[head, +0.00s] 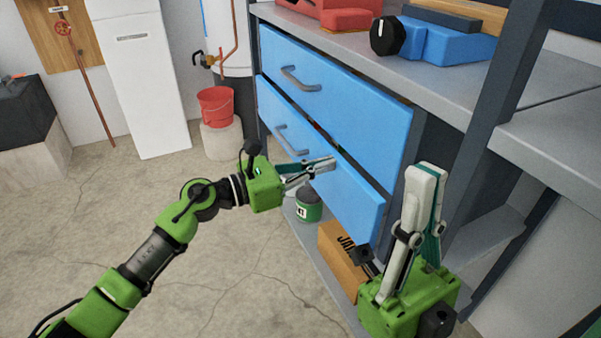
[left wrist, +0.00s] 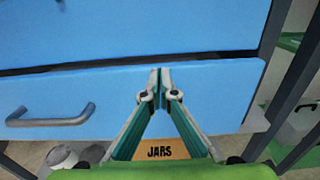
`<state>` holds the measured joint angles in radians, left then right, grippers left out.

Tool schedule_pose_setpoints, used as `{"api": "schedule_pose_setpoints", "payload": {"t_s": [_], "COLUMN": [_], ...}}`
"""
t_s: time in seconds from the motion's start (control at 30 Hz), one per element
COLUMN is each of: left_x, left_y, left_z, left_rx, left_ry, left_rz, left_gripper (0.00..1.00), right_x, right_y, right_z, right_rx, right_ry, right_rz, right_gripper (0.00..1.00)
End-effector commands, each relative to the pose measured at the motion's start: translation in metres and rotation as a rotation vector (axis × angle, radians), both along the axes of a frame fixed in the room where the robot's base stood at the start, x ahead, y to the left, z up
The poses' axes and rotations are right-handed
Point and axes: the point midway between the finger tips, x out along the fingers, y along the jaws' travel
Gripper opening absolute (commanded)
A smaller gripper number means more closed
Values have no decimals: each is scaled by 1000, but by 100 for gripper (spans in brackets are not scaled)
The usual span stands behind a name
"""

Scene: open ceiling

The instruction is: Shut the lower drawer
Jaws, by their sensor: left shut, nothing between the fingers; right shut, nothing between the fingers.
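The lower drawer (head: 350,193) has a blue front with a grey handle (head: 291,140). It stands a little out from the cabinet, with a dark gap along its top edge. The lower drawer front (left wrist: 215,92) also shows in the left wrist view, with its handle at the left. My left gripper (head: 333,162) is shut and empty, its tips at the upper part of the lower drawer front, right of the handle. I cannot tell whether they touch it. My right gripper (head: 428,170) is shut and empty, pointing up, right of the drawer.
The upper blue drawer (head: 345,85) looks closed. A cardboard box marked JARS (head: 340,258) and a green-labelled can (head: 308,208) sit on the shelf below. A dark upright post (head: 490,120) stands at the right.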

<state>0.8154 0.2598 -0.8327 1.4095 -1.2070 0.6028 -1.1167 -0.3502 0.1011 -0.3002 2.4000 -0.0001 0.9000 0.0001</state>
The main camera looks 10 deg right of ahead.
Motion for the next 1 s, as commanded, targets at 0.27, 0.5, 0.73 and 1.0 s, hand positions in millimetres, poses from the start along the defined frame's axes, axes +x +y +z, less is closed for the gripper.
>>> {"api": "schedule_pose_setpoints", "payload": {"t_s": [0.27, 0.5, 0.73, 1.0], "left_x": [7, 9, 9, 11], "left_y": [-26, -30, -31, -20], "left_z": [0, 1, 2, 1], "left_rx": [0, 0, -2, -3], "left_ry": [-1, -2, -3, -4], "left_rz": [1, 2, 3, 4], "left_gripper": [0, 0, 0, 0], "right_x": [0, 0, 0, 2], "right_y": [1, 0, 0, 0], "right_z": [-4, 0, 0, -5], "right_rx": [0, 1, 1, -2], "right_ry": [1, -12, -12, -7], "right_rz": [1, 0, 0, -2], "right_gripper": [0, 0, 0, 0]}}
